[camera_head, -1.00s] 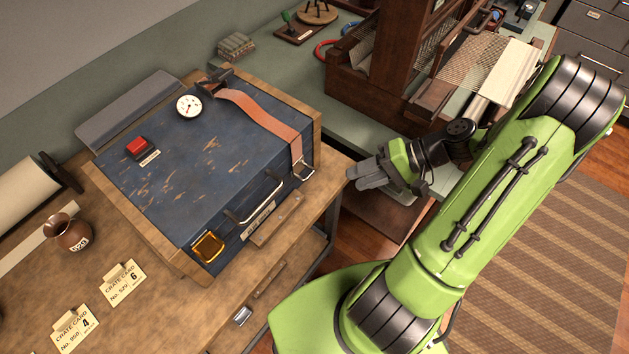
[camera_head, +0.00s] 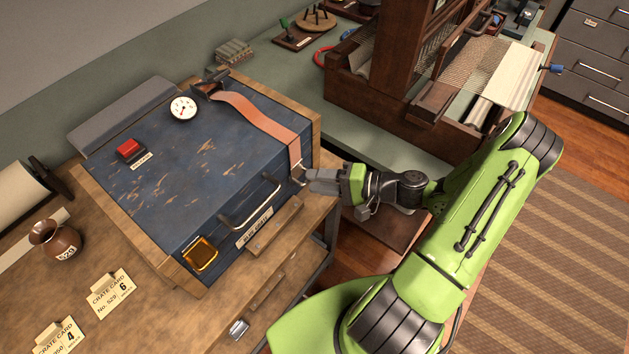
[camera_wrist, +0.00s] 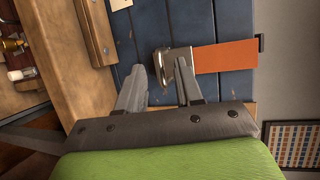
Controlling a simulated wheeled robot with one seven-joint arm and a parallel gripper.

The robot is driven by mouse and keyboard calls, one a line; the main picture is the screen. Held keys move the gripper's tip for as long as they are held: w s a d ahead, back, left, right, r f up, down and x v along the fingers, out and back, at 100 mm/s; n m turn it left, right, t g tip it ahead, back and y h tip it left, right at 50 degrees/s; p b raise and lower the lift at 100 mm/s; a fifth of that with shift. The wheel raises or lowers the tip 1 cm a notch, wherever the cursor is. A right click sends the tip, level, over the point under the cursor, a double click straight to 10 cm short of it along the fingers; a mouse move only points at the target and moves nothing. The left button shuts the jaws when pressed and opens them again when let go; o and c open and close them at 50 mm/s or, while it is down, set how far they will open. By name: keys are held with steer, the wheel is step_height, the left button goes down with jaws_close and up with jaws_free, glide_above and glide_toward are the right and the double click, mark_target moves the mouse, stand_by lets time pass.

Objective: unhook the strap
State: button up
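The orange strap (camera_head: 262,122) runs over the top of the blue crate (camera_head: 190,160) and down its near right side, ending in a metal buckle (camera_head: 298,174). In the wrist view the strap (camera_wrist: 225,57) ends in a metal hook-like buckle (camera_wrist: 170,66) against the blue boards. My gripper (camera_head: 312,181) is at the strap's lower end. In the wrist view its two grey fingers (camera_wrist: 157,85) stand apart, with the buckle just beyond and near the right finger. I cannot tell whether a finger touches it.
A gauge (camera_head: 183,107), a red button (camera_head: 130,149) and an amber lamp (camera_head: 200,253) are on the crate. A metal handle (camera_head: 250,208) sticks out beside the strap. A wooden loom (camera_head: 430,80) stands behind my arm.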

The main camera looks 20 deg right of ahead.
steer(key=shift+w+a+f, duration=0.15)
steer(key=shift+w+a, duration=0.25)
steer(key=shift+a, duration=0.15)
jaws_close()
steer(key=shift+d+f, duration=0.1)
stand_by(0.9)
